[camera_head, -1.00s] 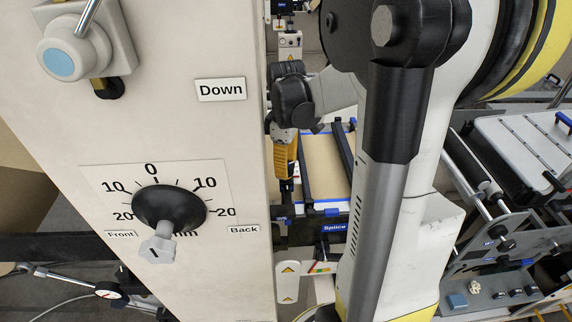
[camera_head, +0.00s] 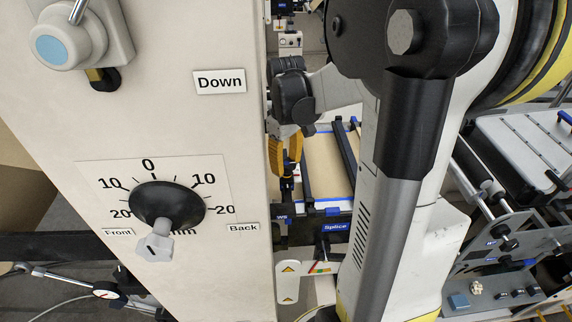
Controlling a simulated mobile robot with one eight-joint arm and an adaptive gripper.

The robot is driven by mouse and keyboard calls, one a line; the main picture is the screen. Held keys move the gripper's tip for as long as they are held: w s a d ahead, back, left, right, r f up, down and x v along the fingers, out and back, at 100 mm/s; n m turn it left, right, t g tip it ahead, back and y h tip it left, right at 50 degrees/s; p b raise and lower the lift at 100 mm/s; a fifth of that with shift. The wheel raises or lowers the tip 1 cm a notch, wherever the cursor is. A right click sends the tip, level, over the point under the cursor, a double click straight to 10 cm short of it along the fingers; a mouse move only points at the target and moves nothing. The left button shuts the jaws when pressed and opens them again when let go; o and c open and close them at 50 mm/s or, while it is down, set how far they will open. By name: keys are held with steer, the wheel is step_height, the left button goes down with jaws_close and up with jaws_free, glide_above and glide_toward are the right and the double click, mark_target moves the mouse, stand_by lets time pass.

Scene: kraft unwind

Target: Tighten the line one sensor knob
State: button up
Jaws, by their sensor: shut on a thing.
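My gripper (camera_head: 286,172) hangs fingers down behind the right edge of the white panel. Its yellow fingers are shut around a small dark part with some blue at its lower end (camera_head: 287,184). This held part seems to be the line one sensor knob, but it is small and partly hidden by the fingers, and no label on it can be read. My arm's black wrist is above it.
The white panel (camera_head: 226,140) fills the left, with a black dial (camera_head: 165,204), a grey knob (camera_head: 153,248) and a "Down" switch (camera_head: 65,35). A splice table (camera_head: 326,167) lies right of my gripper. My large arm links cover the centre right.

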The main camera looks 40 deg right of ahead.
mark_target(286, 163)
steer(key=m+b, duration=0.1)
steer(key=m, duration=0.5)
steer(key=shift+m, duration=0.4)
steer(key=shift+r, duration=0.1)
stand_by(1.1)
steer(key=o, duration=1.2)
step_height(286, 163, up, 12)
steer(key=shift+o, duration=0.2)
